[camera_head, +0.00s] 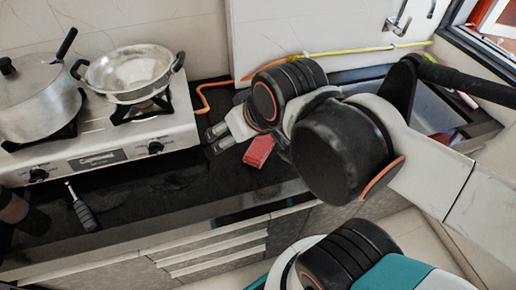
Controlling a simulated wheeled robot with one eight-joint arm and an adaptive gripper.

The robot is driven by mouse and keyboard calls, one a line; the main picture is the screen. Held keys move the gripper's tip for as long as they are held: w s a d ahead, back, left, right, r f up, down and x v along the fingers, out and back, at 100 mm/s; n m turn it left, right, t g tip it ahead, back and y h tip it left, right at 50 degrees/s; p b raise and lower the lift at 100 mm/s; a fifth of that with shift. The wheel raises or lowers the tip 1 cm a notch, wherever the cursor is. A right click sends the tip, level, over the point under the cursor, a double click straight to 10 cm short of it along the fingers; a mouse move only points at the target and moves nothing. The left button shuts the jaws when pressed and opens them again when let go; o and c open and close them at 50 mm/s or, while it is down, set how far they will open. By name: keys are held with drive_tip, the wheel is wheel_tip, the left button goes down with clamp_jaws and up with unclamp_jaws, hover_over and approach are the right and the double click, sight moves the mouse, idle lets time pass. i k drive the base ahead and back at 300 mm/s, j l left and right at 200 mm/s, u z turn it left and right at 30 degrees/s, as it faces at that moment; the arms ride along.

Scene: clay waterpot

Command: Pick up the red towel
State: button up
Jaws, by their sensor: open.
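The red towel (259,151) is a small folded block lying on the black countertop, to the right of the gas stove. My gripper (214,139) is just left of and slightly above the towel in the picture, its two dark fingertips apart with nothing seen between them. I cannot tell whether it touches the towel. My arm comes in from the right and may hide part of the towel's right side.
A gas stove (100,150) holds a lidded pot (38,100) and a metal pan (130,72). A screwdriver-like tool (82,210) lies on the counter (150,195) at left. A sink (432,110) is behind my arm. An orange hose (203,98) lies behind my gripper.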

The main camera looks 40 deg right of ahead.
sight(260, 149)
drive_tip(key=l+z, duration=0.7)
drive_tip(key=z, duration=0.2)
drive_tip(key=j+u, duration=0.2)
drive_tip(key=j, duration=0.15)
drive_tip(key=l+z, duration=0.3)
drive_tip(key=l, duration=0.15)
drive_tip(key=i, duration=0.05)
